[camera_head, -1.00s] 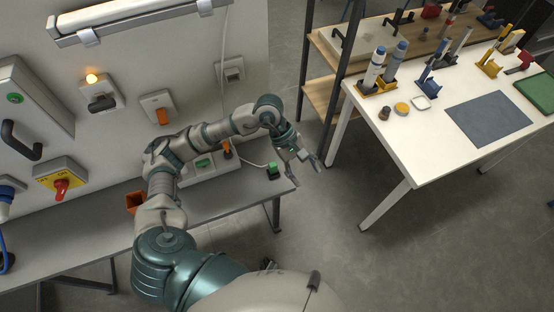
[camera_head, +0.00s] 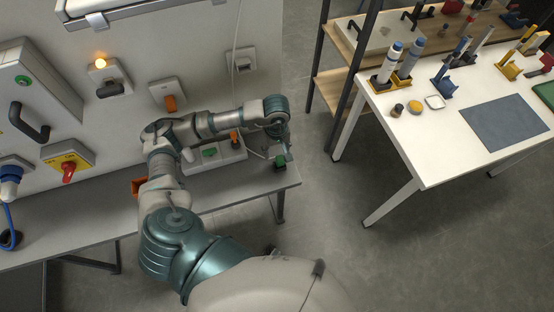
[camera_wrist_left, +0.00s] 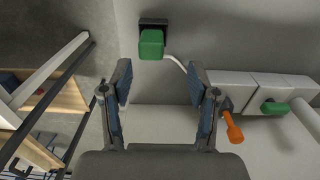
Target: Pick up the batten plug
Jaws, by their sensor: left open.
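The batten plug appears to be the green plug (camera_head: 280,162) at the right end of the grey bench. In the left wrist view the green plug (camera_wrist_left: 151,44) stands on a small black base, and a white cable runs from beside it. My left gripper (camera_head: 286,151) hangs just above the plug in the head view. In the left wrist view my left gripper (camera_wrist_left: 160,82) is open and empty; the plug shows beyond the gap between its fingers, apart from them. My right gripper is not in view.
A white socket strip (camera_head: 215,157) with a green piece and an orange-handled part lies left of the plug. The grey bench (camera_head: 225,194) backs onto a wall panel with switches. A white table (camera_head: 440,150) with tools stands right, beyond open floor.

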